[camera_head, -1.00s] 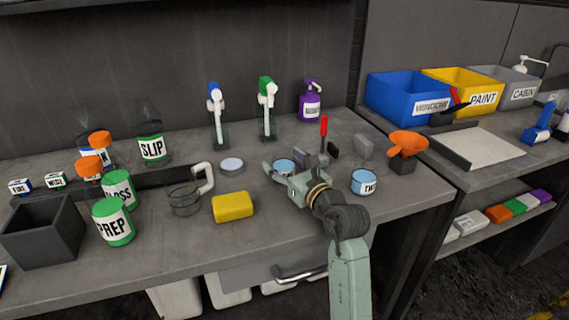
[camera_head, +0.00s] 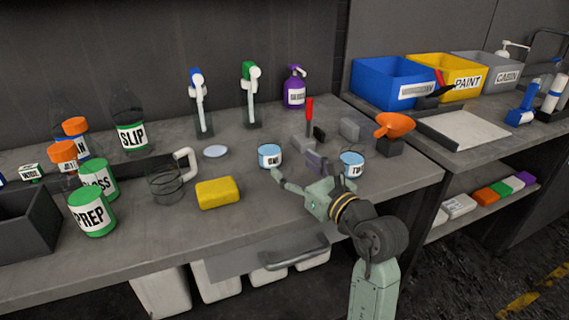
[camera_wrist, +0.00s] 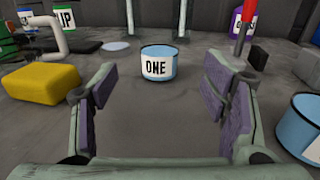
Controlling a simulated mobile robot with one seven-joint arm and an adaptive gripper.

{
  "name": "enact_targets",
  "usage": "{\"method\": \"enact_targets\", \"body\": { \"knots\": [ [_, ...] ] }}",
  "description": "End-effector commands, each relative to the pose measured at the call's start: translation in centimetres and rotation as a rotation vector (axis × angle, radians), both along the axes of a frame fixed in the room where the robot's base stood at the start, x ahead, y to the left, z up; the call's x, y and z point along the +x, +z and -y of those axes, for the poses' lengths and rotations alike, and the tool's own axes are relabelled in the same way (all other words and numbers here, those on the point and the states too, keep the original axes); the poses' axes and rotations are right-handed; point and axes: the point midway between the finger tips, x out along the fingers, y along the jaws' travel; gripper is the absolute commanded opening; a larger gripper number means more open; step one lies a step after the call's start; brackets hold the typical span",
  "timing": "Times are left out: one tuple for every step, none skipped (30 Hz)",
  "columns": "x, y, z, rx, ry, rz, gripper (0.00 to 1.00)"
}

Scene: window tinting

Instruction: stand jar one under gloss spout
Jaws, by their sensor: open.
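Jar one (camera_head: 269,156) is a short, light-blue and white jar labelled ONE, upright on the bench. It also shows in the wrist view (camera_wrist: 158,63). My gripper (camera_head: 297,168) is low over the bench with its fingers pointing at jar one. It is open and empty, and in the wrist view (camera_wrist: 160,88) jar one stands ahead, beyond the fingertips and centred between them. I cannot read a gloss label on either.
Jar TWO (camera_head: 352,165) stands right of my gripper. A yellow sponge (camera_head: 217,193) and a handled clear jug (camera_head: 165,184) are on the left. A pale disc (camera_head: 215,152) lies before the spouts. A red-handled tool (camera_head: 309,112) stands behind.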

Motion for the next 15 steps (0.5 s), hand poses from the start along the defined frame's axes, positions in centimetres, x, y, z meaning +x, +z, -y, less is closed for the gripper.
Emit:
{"method": "enact_targets", "body": {
  "knots": [
    [-0.4,-0.1,0.2,-0.001,-0.001,0.0,0.68],
    [-0.6,-0.1,0.3,-0.001,0.0,0.0,0.68],
    [-0.7,0.0,0.3,-0.001,0.001,0.0,0.68],
    [-0.8,0.0,0.4,-0.001,0.001,0.0,0.68],
    [-0.9,0.0,0.4,-0.001,0.001,0.0,0.68],
    [-0.9,0.0,0.4,-0.001,0.001,0.0,0.68],
    [-0.9,0.0,0.4,0.0,0.001,-0.001,0.68],
    [-0.9,0.0,0.4,0.0,0.001,-0.001,0.68],
    [-0.9,0.0,0.4,0.0,0.001,-0.001,0.68],
    [-0.9,0.0,0.4,0.0,0.002,0.0,0.68],
    [-0.9,0.1,0.3,0.0,0.004,0.001,0.68],
    [-0.9,0.2,0.0,0.004,0.012,0.005,0.68],
    [-0.9,0.4,-0.4,0.009,0.023,0.01,0.68],
    [-1.0,0.8,-1.1,0.018,0.04,0.017,0.68],
    [-1.1,1.4,-2.3,0.035,0.073,0.033,0.68]
  ]
}}
